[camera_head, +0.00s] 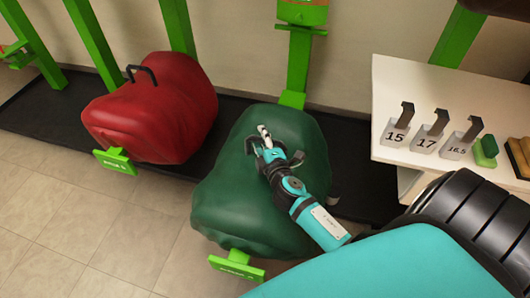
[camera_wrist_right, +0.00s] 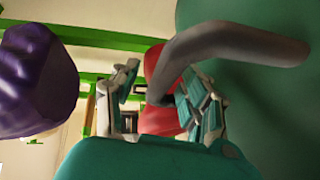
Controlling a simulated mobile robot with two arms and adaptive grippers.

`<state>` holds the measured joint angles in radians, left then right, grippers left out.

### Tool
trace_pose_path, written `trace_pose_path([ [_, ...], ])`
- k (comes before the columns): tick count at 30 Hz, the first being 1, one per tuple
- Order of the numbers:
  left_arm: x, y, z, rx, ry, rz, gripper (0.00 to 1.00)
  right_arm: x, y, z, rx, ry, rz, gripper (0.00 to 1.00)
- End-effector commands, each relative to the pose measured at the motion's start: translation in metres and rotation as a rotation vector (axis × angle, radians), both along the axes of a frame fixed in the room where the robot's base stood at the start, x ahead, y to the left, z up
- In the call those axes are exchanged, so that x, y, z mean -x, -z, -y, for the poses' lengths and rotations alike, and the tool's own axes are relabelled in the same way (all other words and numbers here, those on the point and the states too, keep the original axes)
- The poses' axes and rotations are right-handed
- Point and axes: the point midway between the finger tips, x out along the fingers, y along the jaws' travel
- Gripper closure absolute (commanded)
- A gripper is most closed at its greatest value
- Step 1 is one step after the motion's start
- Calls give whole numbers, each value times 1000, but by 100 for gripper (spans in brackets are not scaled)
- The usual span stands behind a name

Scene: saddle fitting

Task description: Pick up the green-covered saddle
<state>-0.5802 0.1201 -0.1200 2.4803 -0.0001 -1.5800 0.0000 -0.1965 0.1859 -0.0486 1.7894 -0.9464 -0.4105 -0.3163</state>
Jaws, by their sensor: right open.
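The green-covered saddle (camera_head: 225,195) sits on a green stand in the middle of the head view. My right gripper (camera_head: 272,148) is over the upper part of its cover, with the fingers spread. In the right wrist view the open fingers (camera_wrist_right: 163,100) show with a dark curved handle (camera_wrist_right: 235,42) passing across the right-hand finger. The handle's end reaches the space between the fingers, and they are not closed on it. The green cover (camera_wrist_right: 280,110) fills the right side of that view. In the head view my gripper hides most of the handle. My left gripper is not in view.
A red-covered saddle (camera_head: 155,108) with a black handle stands to the left. A white table (camera_head: 400,80) at the right holds numbered gauges (camera_head: 430,137) and a green block (camera_head: 485,150). A purple cover (camera_wrist_right: 38,80) shows in the wrist view. Tiled floor (camera_head: 60,225) is clear at front left.

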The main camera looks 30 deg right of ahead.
Motion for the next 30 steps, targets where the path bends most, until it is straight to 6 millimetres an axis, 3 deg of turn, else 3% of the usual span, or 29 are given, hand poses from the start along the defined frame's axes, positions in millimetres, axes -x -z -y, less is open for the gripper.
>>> trace_pose_path([
  [3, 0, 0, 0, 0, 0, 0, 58, 0, 0, 0, 0, 0, 0, 57],
  [13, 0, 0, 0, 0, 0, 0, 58, 0, 0, 0, -1, 0, 0, 100],
  [30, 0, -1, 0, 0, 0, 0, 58, -1, -6, -1, 0, -2, 11, 100],
])
